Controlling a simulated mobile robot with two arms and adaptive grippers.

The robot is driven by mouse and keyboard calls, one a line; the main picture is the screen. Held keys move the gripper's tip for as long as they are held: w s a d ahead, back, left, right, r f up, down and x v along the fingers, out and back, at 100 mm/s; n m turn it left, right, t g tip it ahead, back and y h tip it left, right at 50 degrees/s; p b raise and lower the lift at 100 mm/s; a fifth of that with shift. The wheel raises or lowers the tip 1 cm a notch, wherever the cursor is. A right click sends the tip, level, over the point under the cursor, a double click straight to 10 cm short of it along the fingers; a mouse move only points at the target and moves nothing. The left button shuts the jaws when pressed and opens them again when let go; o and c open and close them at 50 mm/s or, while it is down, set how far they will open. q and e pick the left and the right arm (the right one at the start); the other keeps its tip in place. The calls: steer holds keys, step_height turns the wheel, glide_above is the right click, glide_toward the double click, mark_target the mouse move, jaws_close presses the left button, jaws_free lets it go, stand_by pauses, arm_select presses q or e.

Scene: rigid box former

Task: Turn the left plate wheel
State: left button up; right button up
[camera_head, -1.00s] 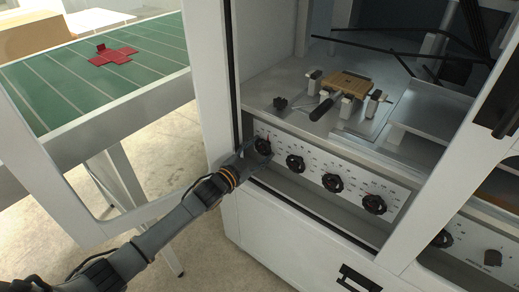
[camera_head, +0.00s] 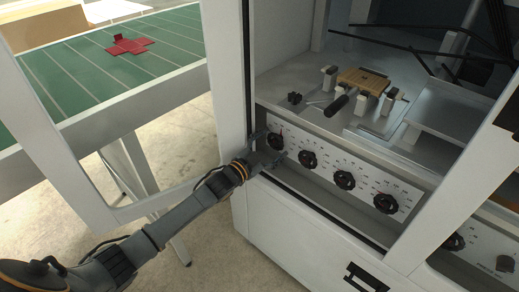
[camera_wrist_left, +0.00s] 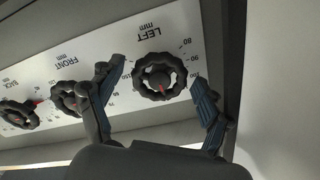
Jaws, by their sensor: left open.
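In the head view the wheel (camera_head: 275,141) is the leftmost of the row of knobs, partly covered by my gripper. My left gripper (camera_head: 268,148) is open at this wheel. In the left wrist view the gripper's fingers (camera_wrist_left: 155,88) stand on either side of the wheel, with visible gaps to it. My right gripper is not in view.
Other knobs sit close along the panel, the FRONT one (camera_wrist_left: 68,98) right beside a finger. A white frame post (camera_head: 226,75) rises left of the panel. Above is a metal deck with a wooden block (camera_head: 362,80). A green table (camera_head: 100,75) with a red cardboard cross (camera_head: 130,46) stands left.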

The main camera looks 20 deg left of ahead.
arm_select(q)
steer(key=n+b, duration=0.1)
steer(key=n, duration=0.2)
steer(key=shift+f+n+b, duration=0.2)
steer(key=shift+n+b, duration=0.2)
steer(key=n+b, duration=0.3)
steer(key=n, duration=0.4)
steer(key=shift+d, duration=0.15)
steer(key=n+b, duration=0.1)
steer(key=n, duration=0.3)
steer(key=shift+r, duration=0.1)
steer(key=n, duration=0.2)
steer(key=shift+d+r+n, duration=0.1)
steer(key=shift+n, duration=0.2)
steer(key=p+v, duration=0.2)
steer(key=v, duration=1.2)
steer(key=s+a+f+m+g+y+p, duration=0.1)
steer(key=s+a+f+g+y+p, duration=0.1)
steer(key=f+p, duration=0.4)
steer(key=s+a+f+m+g+y+p, duration=0.1)
steer(key=s+a+f+g+y+p, duration=0.2)
steer(key=f, duration=1.1)
steer(key=s+g+p, duration=0.1)
steer(key=s+p, duration=0.2)
steer(key=s, duration=0.1)
steer(key=shift+s+a+g+p, duration=0.2)
steer(key=shift+g+p, duration=0.1)
steer(key=shift+p, duration=0.1)
